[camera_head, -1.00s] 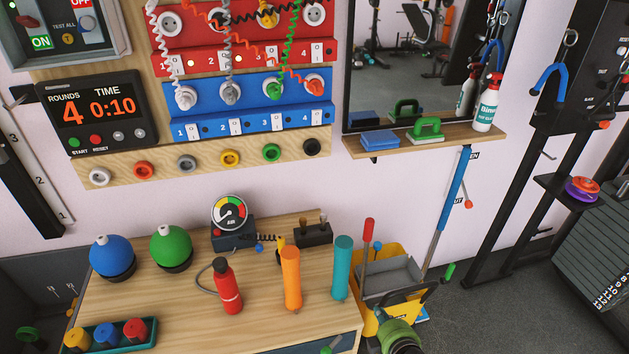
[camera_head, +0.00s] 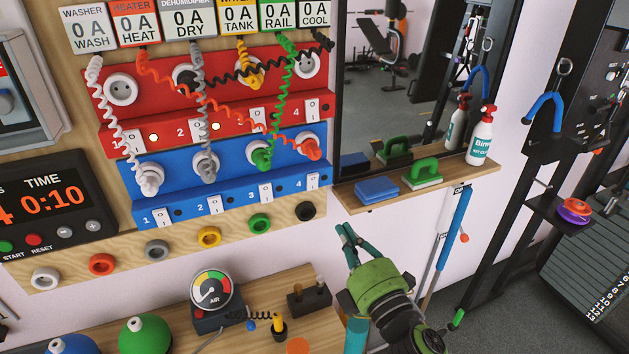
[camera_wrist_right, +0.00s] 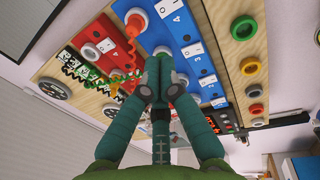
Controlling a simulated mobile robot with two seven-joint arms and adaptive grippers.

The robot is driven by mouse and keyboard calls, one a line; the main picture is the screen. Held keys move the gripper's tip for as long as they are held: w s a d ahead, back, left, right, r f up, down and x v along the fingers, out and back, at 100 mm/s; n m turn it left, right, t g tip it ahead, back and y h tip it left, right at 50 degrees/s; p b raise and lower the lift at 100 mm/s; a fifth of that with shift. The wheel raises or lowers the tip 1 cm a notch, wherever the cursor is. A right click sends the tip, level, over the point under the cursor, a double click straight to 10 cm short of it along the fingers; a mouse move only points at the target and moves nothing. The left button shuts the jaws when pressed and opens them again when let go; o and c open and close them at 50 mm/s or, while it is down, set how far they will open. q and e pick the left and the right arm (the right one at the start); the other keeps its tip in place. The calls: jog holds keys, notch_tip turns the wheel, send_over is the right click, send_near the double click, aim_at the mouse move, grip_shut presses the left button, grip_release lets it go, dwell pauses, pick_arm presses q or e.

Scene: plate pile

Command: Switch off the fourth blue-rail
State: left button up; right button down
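The blue rail (camera_head: 190,212) is on the wall board with numbered white rocker switches. Its fourth switch (camera_head: 312,181) is at the right end, below the orange plug (camera_head: 310,149); it also shows near the top of the right wrist view (camera_wrist_right: 166,8). Its exact tilt is too small to tell. My right gripper (camera_head: 346,231) is below and right of that switch in the head view, apart from it. In the right wrist view its fingers (camera_wrist_right: 158,75) meet, empty, and hide part of the board. My left gripper is out of view.
A red rail (camera_head: 110,130) with two lit lamps sits above. Coiled cords hang across both rails. A row of coloured knobs (camera_head: 209,237) is below. A shelf (camera_head: 400,195) with a blue sponge, a green-handled brush and a spray bottle (camera_head: 483,135) juts out right.

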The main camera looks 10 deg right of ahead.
jog(key=p, duration=0.4)
send_near(311, 177)
jog(key=x, duration=0.6)
jog(key=shift+w+r, duration=0.1)
jog(key=shift+r, duration=0.05)
jog(key=shift+w+a, duration=0.1)
jog(key=shift+w, duration=0.35)
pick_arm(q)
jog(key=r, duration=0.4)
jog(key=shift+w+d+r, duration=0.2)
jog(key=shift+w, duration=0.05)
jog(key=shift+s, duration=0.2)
pick_arm(e)
jog(key=shift+w+r, duration=0.2)
